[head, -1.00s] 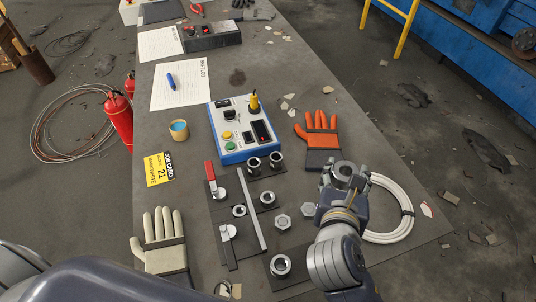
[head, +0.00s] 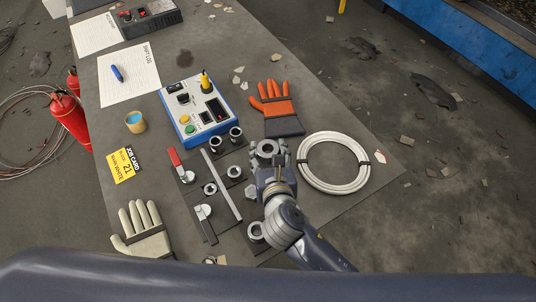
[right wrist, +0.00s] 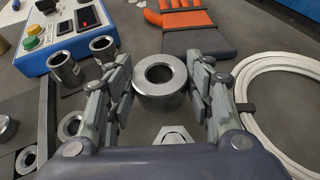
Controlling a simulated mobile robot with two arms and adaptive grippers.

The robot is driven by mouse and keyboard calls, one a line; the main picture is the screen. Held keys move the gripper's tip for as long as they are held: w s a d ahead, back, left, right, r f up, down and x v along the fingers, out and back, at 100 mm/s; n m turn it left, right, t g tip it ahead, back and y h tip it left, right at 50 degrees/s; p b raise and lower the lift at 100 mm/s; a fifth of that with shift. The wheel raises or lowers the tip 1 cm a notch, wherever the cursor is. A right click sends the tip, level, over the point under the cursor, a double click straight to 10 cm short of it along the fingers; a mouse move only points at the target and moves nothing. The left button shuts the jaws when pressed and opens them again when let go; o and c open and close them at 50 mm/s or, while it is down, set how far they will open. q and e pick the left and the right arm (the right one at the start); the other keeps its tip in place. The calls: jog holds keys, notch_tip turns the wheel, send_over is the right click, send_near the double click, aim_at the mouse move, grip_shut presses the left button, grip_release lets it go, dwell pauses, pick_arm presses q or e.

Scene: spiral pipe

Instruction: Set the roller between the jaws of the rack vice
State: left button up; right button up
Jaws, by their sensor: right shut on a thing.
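My right gripper (head: 268,158) is shut on the roller (head: 264,150), a thick grey metal ring with a round hole. In the right wrist view the roller (right wrist: 160,72) sits between the two fingers (right wrist: 160,92), its hole facing the camera. What looks like the rack vice is left of the gripper in the head view: a dark plate with a long grey bar (head: 221,184), a red-handled lever (head: 175,158) and a grey-handled lever (head: 203,212). The roller is apart from it. My left gripper is not in view.
Metal sockets (head: 236,135) stand between the roller and a blue-edged control box (head: 195,112). An orange glove (head: 278,103) lies beyond the roller, a white cable coil (head: 334,187) to its right. A hex nut (head: 251,191) lies left of my wrist. A pale glove (head: 143,225) lies front left.

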jog(key=shift+f, duration=0.7)
jog(key=shift+f, duration=0.1)
jog(key=o, duration=1.2)
